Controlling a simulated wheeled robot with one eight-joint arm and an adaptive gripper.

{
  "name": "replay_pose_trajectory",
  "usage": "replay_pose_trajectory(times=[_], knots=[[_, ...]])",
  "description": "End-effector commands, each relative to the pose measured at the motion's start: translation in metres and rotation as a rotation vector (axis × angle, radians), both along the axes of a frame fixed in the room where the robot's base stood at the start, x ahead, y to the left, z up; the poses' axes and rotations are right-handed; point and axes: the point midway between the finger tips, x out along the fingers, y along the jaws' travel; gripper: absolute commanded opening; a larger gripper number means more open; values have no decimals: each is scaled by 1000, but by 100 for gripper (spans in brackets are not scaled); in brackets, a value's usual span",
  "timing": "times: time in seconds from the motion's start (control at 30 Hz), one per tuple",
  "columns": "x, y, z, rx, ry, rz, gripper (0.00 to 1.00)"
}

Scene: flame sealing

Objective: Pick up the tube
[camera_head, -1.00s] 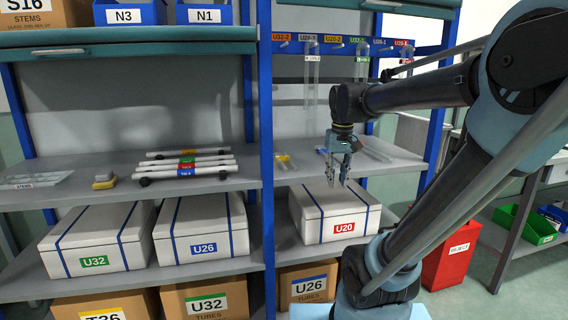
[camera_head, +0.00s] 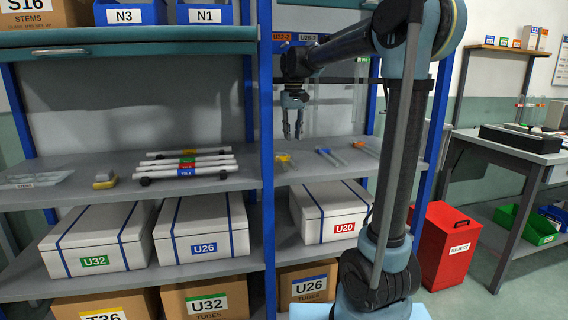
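My gripper (camera_head: 293,136) is open and empty. It hangs pointing down above the right-hand middle shelf (camera_head: 340,177), its fingers apart and clear of the shelf. Small clear tube-like pieces with coloured ends lie on this shelf: one with a yellow end (camera_head: 284,158), one with a blue end (camera_head: 326,154), and one farther right (camera_head: 366,149). I cannot tell which one is the task's tube.
A blue upright post (camera_head: 265,130) stands left of my gripper. White rods with coloured labels (camera_head: 186,163) lie on the left shelf. White boxes, including U20 (camera_head: 325,212), stand below. A red reject bin (camera_head: 442,246) and a workbench (camera_head: 515,141) are at the right.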

Motion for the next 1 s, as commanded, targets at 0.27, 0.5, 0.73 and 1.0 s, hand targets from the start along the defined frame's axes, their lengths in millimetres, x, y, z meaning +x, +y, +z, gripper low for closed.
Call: replay_pose_trajectory(times=[0.27, 0.5, 0.73, 1.0], knots=[[0, 0, -43, 0, 0, 0, 24], [0, -1, -58, 0, 0, 0, 24], [2, -1, -85, 0, 0, 0, 24], [2, -1, -108, 0, -1, -1, 24]])
